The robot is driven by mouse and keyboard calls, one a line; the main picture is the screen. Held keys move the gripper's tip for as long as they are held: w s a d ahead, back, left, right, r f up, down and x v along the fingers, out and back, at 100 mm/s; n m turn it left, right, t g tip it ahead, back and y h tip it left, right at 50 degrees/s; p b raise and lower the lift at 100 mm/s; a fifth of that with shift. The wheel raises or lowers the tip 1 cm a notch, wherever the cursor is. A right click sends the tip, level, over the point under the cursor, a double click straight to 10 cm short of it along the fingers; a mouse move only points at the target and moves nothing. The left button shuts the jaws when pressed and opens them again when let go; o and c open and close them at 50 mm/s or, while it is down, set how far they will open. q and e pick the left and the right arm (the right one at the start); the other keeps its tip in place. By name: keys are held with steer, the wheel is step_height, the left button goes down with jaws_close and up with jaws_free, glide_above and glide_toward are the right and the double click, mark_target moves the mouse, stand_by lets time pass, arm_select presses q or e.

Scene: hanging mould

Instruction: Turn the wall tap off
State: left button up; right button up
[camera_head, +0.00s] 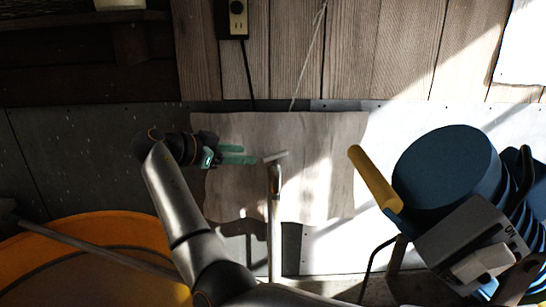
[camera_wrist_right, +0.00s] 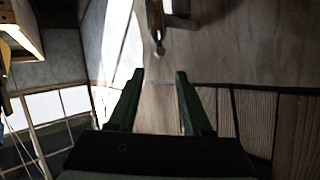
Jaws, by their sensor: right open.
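The wall tap (camera_head: 275,200) is a slim metal upright pipe with a short pale lever (camera_head: 275,156) across its top, in front of a wooden board. The lever looks slightly tilted. In the right wrist view, a metal part that looks like the tap (camera_wrist_right: 156,25) shows at the top, beyond the fingertips. My right gripper (camera_head: 252,155) has green fingers pointing right at the lever, just left of it. In the right wrist view the fingers (camera_wrist_right: 160,75) are apart with nothing between them. I cannot tell from the head view whether they touch the lever. My left gripper is not in view.
A large orange round tub (camera_head: 100,232) stands at lower left. Blue rounded items (camera_head: 447,165) and a yellow handle (camera_head: 374,179) crowd the right side. A socket box (camera_head: 236,18) with a hanging cable is on the plank wall above. The pale board (camera_head: 320,170) behind the tap is bare.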

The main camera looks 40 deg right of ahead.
mark_target(273, 157)
steer(key=p+x, duration=0.1)
steer(key=x, duration=1)
steer(key=shift+d+f, duration=0.15)
steer(key=shift+d, duration=0.2)
jaws_close()
steer(key=shift+w, duration=0.1)
